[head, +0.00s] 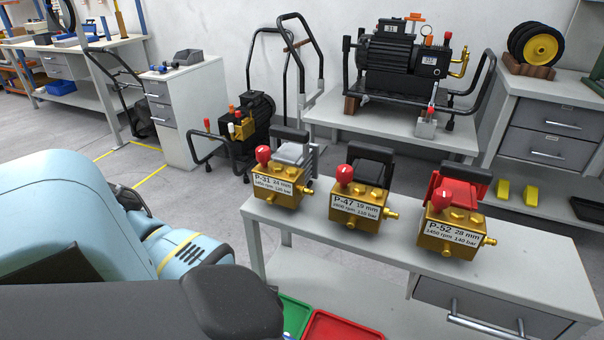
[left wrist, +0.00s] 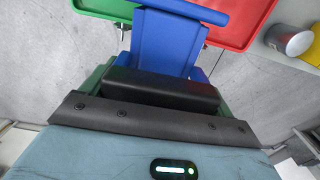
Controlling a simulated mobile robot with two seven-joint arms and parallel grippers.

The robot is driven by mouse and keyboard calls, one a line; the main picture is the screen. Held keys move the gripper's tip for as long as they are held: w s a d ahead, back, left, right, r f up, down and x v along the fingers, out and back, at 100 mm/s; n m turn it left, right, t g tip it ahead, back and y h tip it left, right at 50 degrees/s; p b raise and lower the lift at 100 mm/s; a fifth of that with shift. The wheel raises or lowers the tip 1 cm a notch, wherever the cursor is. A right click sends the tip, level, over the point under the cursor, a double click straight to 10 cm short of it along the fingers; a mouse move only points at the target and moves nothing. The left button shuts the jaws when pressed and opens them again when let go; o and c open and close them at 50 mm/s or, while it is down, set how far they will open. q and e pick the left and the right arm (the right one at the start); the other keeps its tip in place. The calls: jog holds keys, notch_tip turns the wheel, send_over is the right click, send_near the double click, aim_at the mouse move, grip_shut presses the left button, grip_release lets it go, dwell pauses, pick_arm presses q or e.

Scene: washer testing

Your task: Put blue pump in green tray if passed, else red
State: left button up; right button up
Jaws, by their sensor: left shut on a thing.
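In the left wrist view my left gripper (left wrist: 160,90) is shut on the blue pump (left wrist: 165,45), whose ribbed blue body shows beyond the black part. The green tray (left wrist: 103,9) lies behind the pump on the left, and the red tray (left wrist: 243,22) lies behind it on the right. I cannot tell whether the pump touches a tray. In the head view the green tray (head: 296,312) and red tray (head: 343,326) show only partly at the bottom edge; my left arm hides the rest. A test result for the blue pump does not show. My right gripper is out of view.
Three pumps labelled P-31 (head: 279,184), P-47 (head: 357,207) and P-52 (head: 450,232) stand along the grey bench (head: 520,262). A large motor pump (head: 400,50) stands on a table behind. A grey cylinder (left wrist: 290,38) is at the right in the wrist view.

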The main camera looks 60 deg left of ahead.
pick_arm(q)
jog(key=shift+w+r, duration=0.1)
jog(key=shift+w, duration=0.15)
jog(key=shift+w+d, duration=0.1)
jog(key=shift+w, duration=0.2)
jog(key=w+d+f+b, duration=0.1)
jog(key=w+b, duration=0.1)
jog(key=w, duration=1.3)
jog(key=shift+w+d+f, duration=0.15)
jog(key=shift+d, duration=0.1)
notch_tip(320, 180, down, 4)
jog(key=shift+r+b, duration=0.25)
jog(key=shift+b, duration=0.3)
jog(key=o, duration=1.5)
jog(key=shift+s+f, duration=0.25)
